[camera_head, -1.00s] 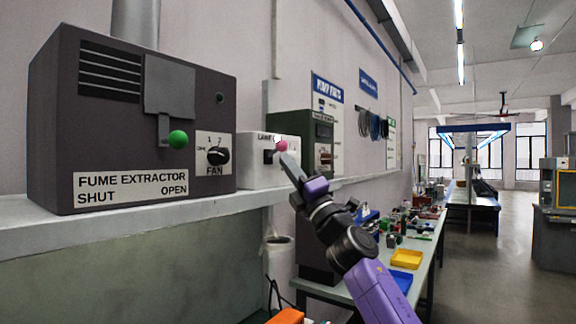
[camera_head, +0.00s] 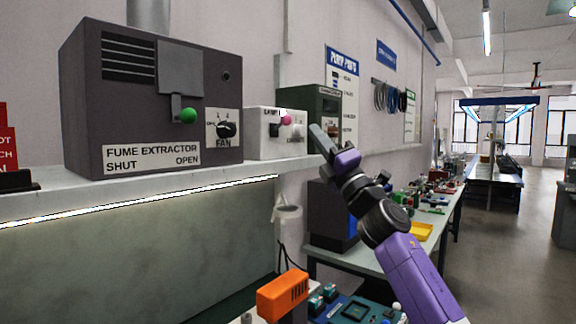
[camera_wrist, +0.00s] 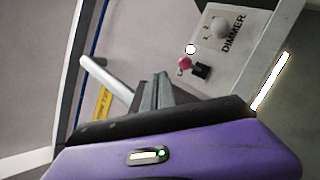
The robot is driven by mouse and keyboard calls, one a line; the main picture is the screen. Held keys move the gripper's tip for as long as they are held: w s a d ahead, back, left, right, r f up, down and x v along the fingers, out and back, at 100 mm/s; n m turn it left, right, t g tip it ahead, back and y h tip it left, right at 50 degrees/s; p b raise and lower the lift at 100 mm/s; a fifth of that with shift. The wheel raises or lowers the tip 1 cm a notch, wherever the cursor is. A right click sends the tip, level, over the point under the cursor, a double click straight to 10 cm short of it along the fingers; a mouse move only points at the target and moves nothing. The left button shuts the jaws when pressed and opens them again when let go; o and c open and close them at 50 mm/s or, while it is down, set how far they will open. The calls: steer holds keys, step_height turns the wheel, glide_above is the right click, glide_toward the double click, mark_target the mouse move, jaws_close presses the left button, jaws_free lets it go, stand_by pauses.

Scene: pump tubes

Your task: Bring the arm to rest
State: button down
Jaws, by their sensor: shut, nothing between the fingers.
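My gripper (camera_head: 317,132) is shut and empty, in front of the wall shelf and just right of a small white lamp box (camera_head: 262,147). The wrist view shows its two fingers (camera_wrist: 155,92) together. The box carries a pink ball (camera_head: 286,120) on a lever, left of the fingertips in the head view and apart from them. A bright light strip (camera_head: 150,202) shows along the shelf's front edge.
A dark fume extractor (camera_head: 85,120) with a green ball (camera_head: 188,115) stands on the shelf (camera_head: 60,201). A green-grey box (camera_head: 312,103) is behind my gripper. Below are an orange part (camera_head: 282,295) and a cluttered bench. Open floor lies to the right.

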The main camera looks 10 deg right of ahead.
steer(key=s+a+f+m+h, duration=0.1)
steer(key=s+f+m+h, duration=0.2)
steer(key=s+f+m, duration=0.75)
steer(key=s+a+f+m+h, duration=0.1)
steer(key=s+f+m+h, duration=0.45)
steer(key=f, duration=0.85)
steer(key=s+a+f+m+h, duration=0.1)
steer(key=s+f+m+h, duration=0.1)
steer(key=s+f+m, duration=0.85)
steer(key=s+f+g, duration=0.3)
steer(key=s+f, duration=0.2)
steer(key=s, duration=0.7)
steer(key=s+f+g, duration=0.3)
steer(key=s+f, duration=0.3)
steer(key=s, duration=0.5)
steer(key=s+f+g+y, duration=0.1)
steer(key=s+f+g, duration=0.2)
steer(key=s, duration=0.9)
step_height(320, 180, down, 3)
steer(key=shift+s+a+r+m+g, duration=0.1)
steer(key=shift+s+a+m+g, duration=0.2)
steer(key=shift+a+m, duration=0.15)
